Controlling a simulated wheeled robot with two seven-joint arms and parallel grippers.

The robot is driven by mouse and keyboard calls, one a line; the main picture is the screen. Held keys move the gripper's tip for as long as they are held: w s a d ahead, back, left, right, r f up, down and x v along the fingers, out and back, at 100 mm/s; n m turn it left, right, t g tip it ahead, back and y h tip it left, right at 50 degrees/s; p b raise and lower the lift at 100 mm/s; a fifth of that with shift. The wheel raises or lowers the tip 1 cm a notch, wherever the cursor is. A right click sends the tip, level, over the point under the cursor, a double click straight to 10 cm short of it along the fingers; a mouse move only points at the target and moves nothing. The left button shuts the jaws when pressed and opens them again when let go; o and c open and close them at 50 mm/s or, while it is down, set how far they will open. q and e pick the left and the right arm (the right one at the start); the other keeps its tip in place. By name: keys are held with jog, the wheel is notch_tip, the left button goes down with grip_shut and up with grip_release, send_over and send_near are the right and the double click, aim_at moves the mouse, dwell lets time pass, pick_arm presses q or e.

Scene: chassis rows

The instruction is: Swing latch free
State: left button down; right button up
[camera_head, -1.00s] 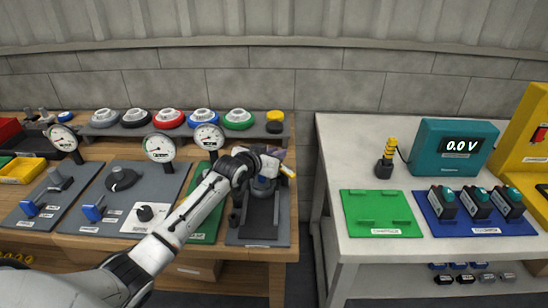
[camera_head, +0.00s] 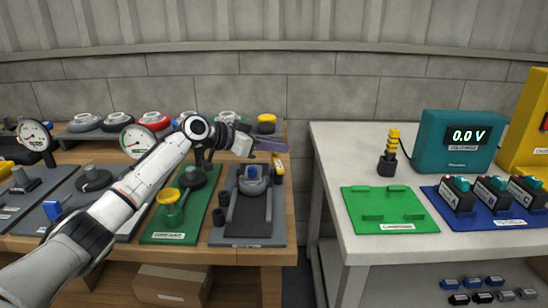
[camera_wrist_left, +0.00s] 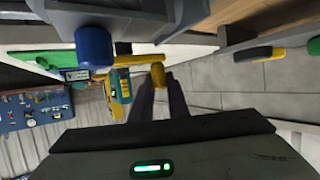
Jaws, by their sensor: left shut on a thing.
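The latch station is a grey board (camera_head: 222,240) at the right end of the wooden bench. It carries a dark U-shaped frame with a blue-grey rounded part (camera_head: 252,187) at its back. My left gripper (camera_head: 278,145) is above the back right of this board, fingers pointing right. In the left wrist view its dark fingers (camera_wrist_left: 160,98) are closed together, with a yellow grip (camera_wrist_left: 157,75) at their tips. I take this grip to be the latch's handle. A yellow piece (camera_head: 279,169) also shows below the fingers in the head view. My right gripper is not in view.
A green board (camera_head: 165,236) with a yellow-topped part (camera_head: 169,197) lies left of the latch station. A rack of coloured round parts stands behind. A gap separates the bench from the white table (camera_head: 335,215), which holds a teal meter (camera_head: 458,142).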

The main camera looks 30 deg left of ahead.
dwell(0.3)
pick_arm(q)
jog(key=c, duration=1.7)
grip_release()
jog(key=v, duration=1)
jog(key=shift+r+b, duration=0.1)
jog(key=shift+b, duration=0.2)
jog(key=shift+s, duration=0.15)
